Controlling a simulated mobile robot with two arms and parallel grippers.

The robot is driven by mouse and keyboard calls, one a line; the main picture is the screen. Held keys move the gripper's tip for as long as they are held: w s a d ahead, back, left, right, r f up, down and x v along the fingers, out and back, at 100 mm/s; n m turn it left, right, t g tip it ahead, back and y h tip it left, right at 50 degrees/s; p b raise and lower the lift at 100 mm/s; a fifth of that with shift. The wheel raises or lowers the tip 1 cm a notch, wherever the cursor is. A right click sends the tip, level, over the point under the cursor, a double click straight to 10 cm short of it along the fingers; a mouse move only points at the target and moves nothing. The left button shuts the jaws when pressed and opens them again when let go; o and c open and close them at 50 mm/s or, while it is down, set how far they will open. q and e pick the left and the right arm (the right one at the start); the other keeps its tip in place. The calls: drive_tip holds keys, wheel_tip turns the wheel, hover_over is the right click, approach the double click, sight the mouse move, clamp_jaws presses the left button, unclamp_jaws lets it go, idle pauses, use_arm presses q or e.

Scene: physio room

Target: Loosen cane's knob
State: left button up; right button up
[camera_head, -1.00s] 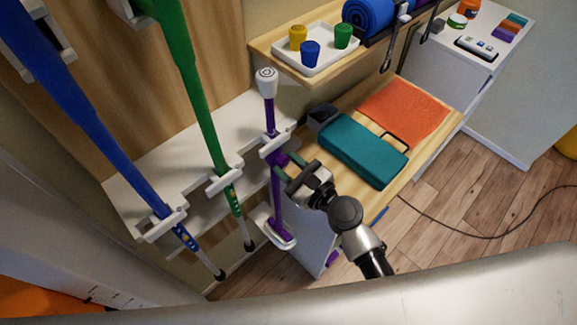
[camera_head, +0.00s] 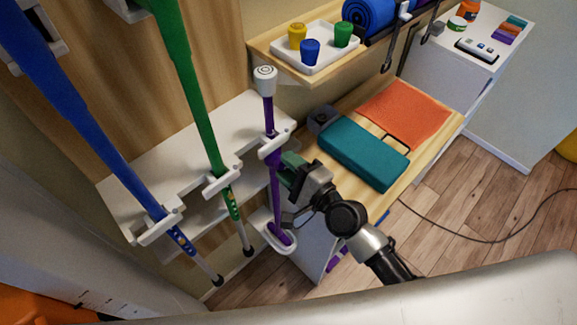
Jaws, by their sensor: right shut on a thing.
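The purple cane (camera_head: 269,110) stands upright in a white rack, with a white round end (camera_head: 265,80) on top and its lower end in a white holder. Its knob is at the cane's right side, just below the upper bracket, mostly hidden by my right gripper. My right gripper (camera_head: 288,167) comes in from the lower right, with green pads on its fingers, and is shut on the knob. The blue cane (camera_head: 85,115) and the green cane (camera_head: 195,100) stand to the left in the same rack. My left gripper is out of view.
A wooden bench right of the cane holds a teal bolster (camera_head: 362,154) and an orange towel (camera_head: 405,112). A shelf above bears a white tray (camera_head: 318,62) with several coloured cups and a rolled blue mat (camera_head: 368,15). A black cable (camera_head: 480,241) lies on the floor.

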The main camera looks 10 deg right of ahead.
drive_tip(key=shift+n+p, duration=1.75)
drive_tip(key=shift+n, duration=7.75)
drive_tip(key=o, duration=0.9)
drive_tip(key=shift+r, duration=0.1)
drive_tip(key=shift+b+v, duration=1.25)
drive_tip(key=shift+v, duration=4.15)
